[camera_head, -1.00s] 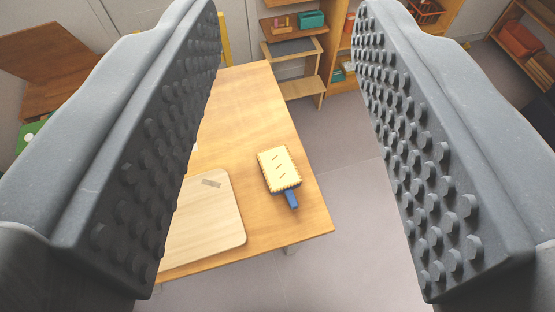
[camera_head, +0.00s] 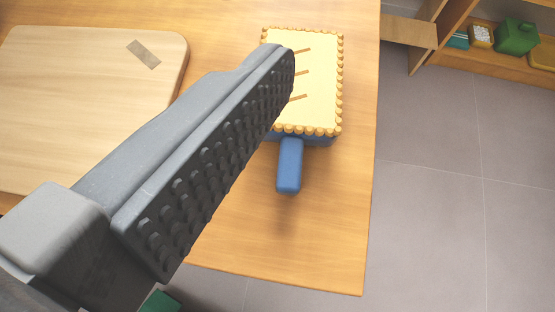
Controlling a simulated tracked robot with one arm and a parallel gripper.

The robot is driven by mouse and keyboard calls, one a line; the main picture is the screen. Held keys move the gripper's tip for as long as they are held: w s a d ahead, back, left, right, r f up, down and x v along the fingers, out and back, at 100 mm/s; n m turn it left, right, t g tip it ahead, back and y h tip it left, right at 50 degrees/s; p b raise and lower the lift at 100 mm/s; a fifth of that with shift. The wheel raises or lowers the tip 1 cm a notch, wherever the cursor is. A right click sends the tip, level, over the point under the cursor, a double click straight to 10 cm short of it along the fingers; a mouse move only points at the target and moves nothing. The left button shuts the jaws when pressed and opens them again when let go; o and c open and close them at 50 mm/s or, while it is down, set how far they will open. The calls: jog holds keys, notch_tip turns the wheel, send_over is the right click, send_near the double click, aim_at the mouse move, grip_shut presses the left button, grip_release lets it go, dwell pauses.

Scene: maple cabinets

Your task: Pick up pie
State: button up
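The pie (camera_head: 320,98) is rectangular and pale yellow, with a crimped golden edge and short brown slits on top. It sits in a blue dish with a blue handle (camera_head: 290,165) that points toward the near side. It lies on the wooden table (camera_head: 240,235) near its right edge. One finger of my gripper (camera_head: 215,155) shows, with its studded inner pad bare and facing right. Its tip overlaps the pie's left edge in the picture; I cannot tell whether it touches. The other finger is out of view. Nothing is seen held.
A light wooden cutting board (camera_head: 70,110) lies on the table left of the pie. The table's right edge is close to the pie, with clear grey floor (camera_head: 440,220) beyond. A low shelf (camera_head: 475,65) with a green container (camera_head: 517,38) stands at the upper right.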

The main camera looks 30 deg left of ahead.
jog(key=s+a+f+y, duration=0.3)
jog(key=a+f, duration=0.1)
jog(key=f, duration=0.7)
jog(key=b, duration=0.3)
send_near(295, 103)
jog(key=shift+n+g, duration=0.3)
jog(key=shift+g, duration=0.1)
jog(key=x, duration=0.4)
jog(key=shift+w+a+r, duration=0.1)
jog(key=shift+a+r, duration=0.1)
jog(key=shift+r, duration=0.1)
jog(key=b+x, duration=0.1)
jog(key=x, duration=0.3)
jog(key=shift+w+d+f, duration=0.15)
jog(key=shift+w+f, duration=0.05)
jog(key=shift+f, duration=0.05)
jog(key=shift+w+b, duration=0.3)
jog(key=shift+w, duration=0.1)
jog(key=c, duration=1.1)
